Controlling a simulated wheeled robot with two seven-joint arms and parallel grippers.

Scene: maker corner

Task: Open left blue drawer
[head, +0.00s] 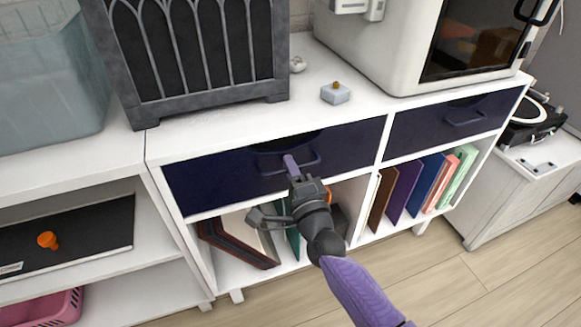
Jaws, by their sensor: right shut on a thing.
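The left blue drawer (220,178) is a dark navy front under the white cabinet top. It looks flush with the cabinet, though I cannot tell if there is a small gap. Its dark bar handle (312,160) is at the middle of the front. My right gripper (290,165) comes from the lower right, with its purple fingertip at the handle. It is shut on the handle, and the fingers hide part of it. My left gripper is not in view.
A second blue drawer (430,128) with its own handle is to the right, shut. Below are open shelves with upright books (402,190) and leaning frames (236,243). A dark grille-fronted box (195,50) and white machine (390,45) stand on top. Wooden floor (450,285) in front is clear.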

